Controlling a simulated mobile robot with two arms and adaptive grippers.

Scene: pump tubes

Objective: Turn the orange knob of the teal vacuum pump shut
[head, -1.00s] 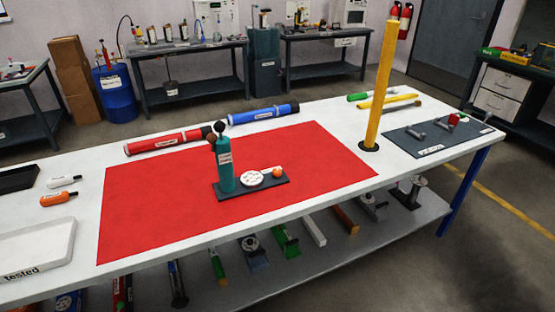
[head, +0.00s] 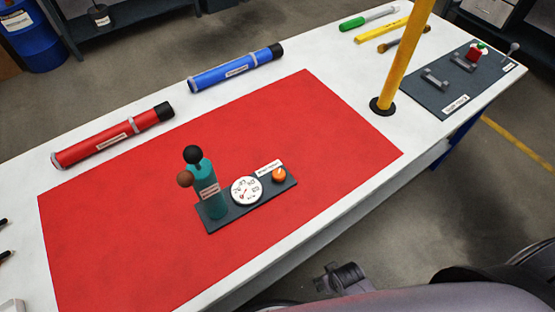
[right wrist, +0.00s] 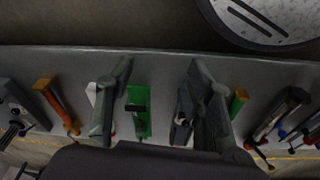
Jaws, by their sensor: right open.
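The teal vacuum pump (head: 209,190) stands upright on a dark base plate (head: 228,215) on the red mat (head: 310,130). It has a black ball and a brown ball at its top. A white round gauge (head: 246,191) sits beside it. The orange knob (head: 279,174) is at the right end of the plate, by a small label. My right gripper (head: 340,278) is low at the bottom of the head view, beyond the table's front edge and apart from the knob. Its fingers stand apart and empty in the right wrist view (right wrist: 160,72).
A red tube (head: 112,136) and a blue tube (head: 235,68) lie behind the mat. A yellow post (head: 403,55) stands to its right, near a dark tray (head: 445,95). The right wrist view shows a lower shelf (right wrist: 75,60) with several tools.

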